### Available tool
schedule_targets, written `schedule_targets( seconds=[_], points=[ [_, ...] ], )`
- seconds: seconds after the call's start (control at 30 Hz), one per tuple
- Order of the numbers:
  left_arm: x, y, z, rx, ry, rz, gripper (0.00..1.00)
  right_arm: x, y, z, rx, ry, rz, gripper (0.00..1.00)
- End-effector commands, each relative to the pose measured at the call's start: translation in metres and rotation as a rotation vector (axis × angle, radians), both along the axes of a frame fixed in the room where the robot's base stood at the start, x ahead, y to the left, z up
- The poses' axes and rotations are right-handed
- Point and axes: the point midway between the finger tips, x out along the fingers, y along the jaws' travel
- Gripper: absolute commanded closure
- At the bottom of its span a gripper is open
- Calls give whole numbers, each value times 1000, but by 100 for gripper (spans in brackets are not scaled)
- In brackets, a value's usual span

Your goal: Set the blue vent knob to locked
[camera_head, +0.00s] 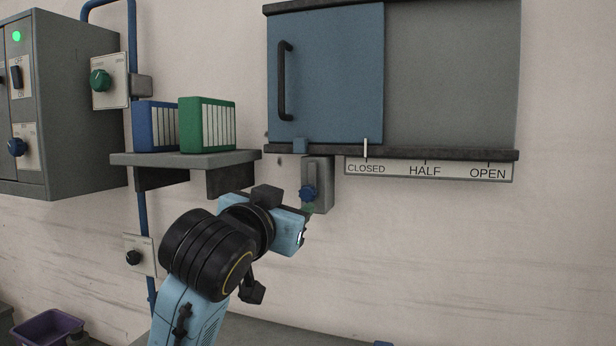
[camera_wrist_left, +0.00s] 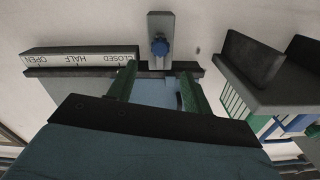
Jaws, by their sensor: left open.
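A blue knob (camera_head: 309,194) sits on a small grey box (camera_head: 324,182) on the wall, under the rail of a sliding panel. The knob also shows in the left wrist view (camera_wrist_left: 159,46), on its grey plate, in an inverted picture. The knob's own markings are too small to read. My left gripper (camera_head: 304,226) is just below the knob, apart from it. In the left wrist view its two fingers (camera_wrist_left: 158,82) are spread with nothing between them, and the knob lies beyond their tips. My right gripper is not in view.
The blue sliding panel (camera_head: 335,75) stands over CLOSED on the scale (camera_head: 430,170). A shelf (camera_head: 190,158) with green and blue binders is to the left. A grey cabinet (camera_head: 70,110) carries another blue knob (camera_head: 16,147). A green knob (camera_head: 100,80) is beside it. The wall at right is clear.

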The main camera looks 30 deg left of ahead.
Motion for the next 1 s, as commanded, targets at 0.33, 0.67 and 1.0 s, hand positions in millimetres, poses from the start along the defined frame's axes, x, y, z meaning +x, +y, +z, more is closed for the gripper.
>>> schedule_targets(
  seconds=[0.33,0.67,1.0],
  points=[
    [5,2,3,7,7,-3,50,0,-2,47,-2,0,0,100],
    [72,18,1,6,4,-2,50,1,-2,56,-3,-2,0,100],
    [106,26,0,7,1,-3,50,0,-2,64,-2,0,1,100]
  ],
)
